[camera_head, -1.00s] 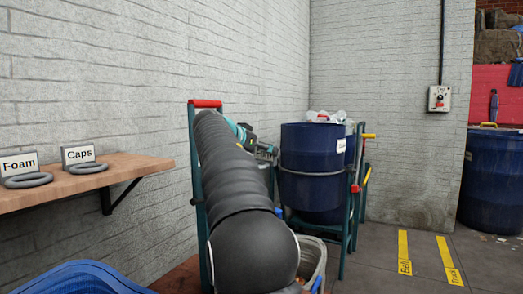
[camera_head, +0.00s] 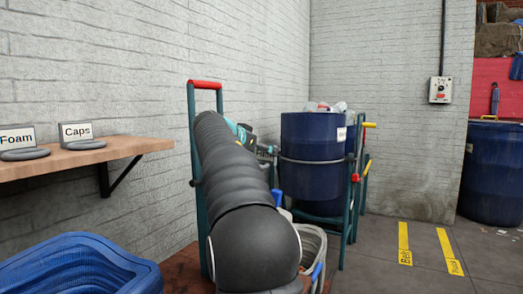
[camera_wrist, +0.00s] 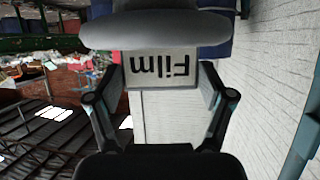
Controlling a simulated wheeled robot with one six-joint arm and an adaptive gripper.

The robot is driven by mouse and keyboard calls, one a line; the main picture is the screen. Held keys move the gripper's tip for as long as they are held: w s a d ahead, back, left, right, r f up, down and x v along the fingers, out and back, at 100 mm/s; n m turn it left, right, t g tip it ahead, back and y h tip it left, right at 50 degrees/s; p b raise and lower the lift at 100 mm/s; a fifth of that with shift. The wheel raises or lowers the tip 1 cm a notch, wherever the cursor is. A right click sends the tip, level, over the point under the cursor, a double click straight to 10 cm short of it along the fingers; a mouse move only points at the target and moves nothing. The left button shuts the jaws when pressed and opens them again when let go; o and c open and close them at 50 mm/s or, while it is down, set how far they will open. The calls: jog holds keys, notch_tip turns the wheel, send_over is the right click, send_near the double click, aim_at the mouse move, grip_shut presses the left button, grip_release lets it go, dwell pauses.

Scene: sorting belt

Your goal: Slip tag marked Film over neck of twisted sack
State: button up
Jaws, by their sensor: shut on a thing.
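The Film tag (camera_wrist: 162,68) shows in the wrist view, a pale plate with black lettering that reads upside down, joined to a thick grey ring (camera_wrist: 155,30). My gripper (camera_wrist: 163,80) is shut on the plate, with one finger at each side and the ring beyond the fingertips. In the head view my black arm reaches away toward the blue drum, and my gripper (camera_head: 264,150) is mostly hidden behind it. The tag cannot be made out there. I cannot make out the twisted sack in either view.
A wooden shelf (camera_head: 110,152) on the left wall holds the Foam tag (camera_head: 18,141) and the Caps tag (camera_head: 76,136). A blue basket (camera_head: 80,270) is at lower left. A blue drum (camera_head: 312,140) stands on a green trolley.

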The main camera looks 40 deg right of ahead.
jog(key=shift+f+b, duration=2.6)
jog(key=shift+f, duration=0.35)
jog(key=o, duration=0.9)
jog(key=v, duration=1.2)
